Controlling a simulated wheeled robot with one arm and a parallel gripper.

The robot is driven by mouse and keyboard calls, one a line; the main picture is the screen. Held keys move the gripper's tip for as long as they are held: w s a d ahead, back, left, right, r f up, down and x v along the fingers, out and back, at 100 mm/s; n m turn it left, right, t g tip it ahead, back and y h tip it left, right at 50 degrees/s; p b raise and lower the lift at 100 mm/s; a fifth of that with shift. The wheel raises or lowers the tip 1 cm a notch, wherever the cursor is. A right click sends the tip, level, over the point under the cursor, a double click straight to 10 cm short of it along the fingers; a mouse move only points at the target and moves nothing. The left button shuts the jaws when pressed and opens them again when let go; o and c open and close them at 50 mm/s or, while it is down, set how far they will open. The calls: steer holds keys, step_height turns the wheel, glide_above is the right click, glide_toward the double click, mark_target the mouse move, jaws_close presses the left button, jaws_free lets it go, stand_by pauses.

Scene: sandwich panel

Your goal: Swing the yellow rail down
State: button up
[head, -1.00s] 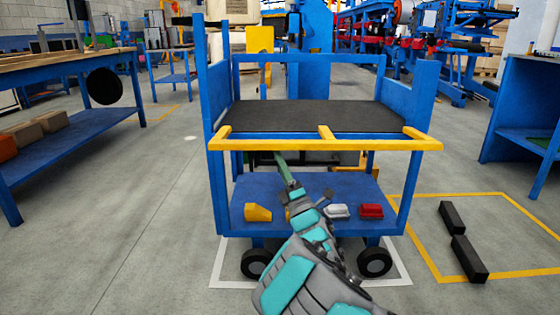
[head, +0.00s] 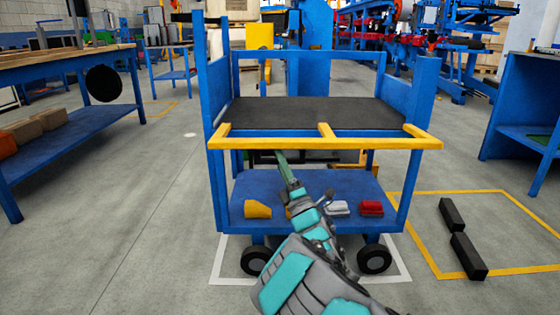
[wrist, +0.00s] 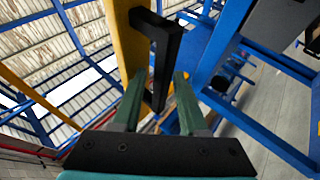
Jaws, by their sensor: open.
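The yellow rail (head: 380,143) runs level across the front of the blue cart (head: 216,100), by the edge of its black top deck (head: 310,113). It stands out from the cart on short yellow arms. In the wrist view, the yellow rail (wrist: 130,45) carries a black handle (wrist: 167,45). My gripper (head: 281,157) is just below the rail in the head view. In the wrist view, my open gripper (wrist: 158,82) has its green fingers on either side of the handle's near end. I cannot tell whether either finger touches it.
The cart's lower shelf (head: 345,185) holds a yellow block (head: 257,209), a white item (head: 340,208) and a red item (head: 371,208). A workbench (head: 70,120) stands left. Dark blocks (head: 467,256) lie on the floor at right. The floor beside the cart is otherwise clear.

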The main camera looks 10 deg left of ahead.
steer(key=v, duration=0.7)
steer(key=shift+p, duration=0.3)
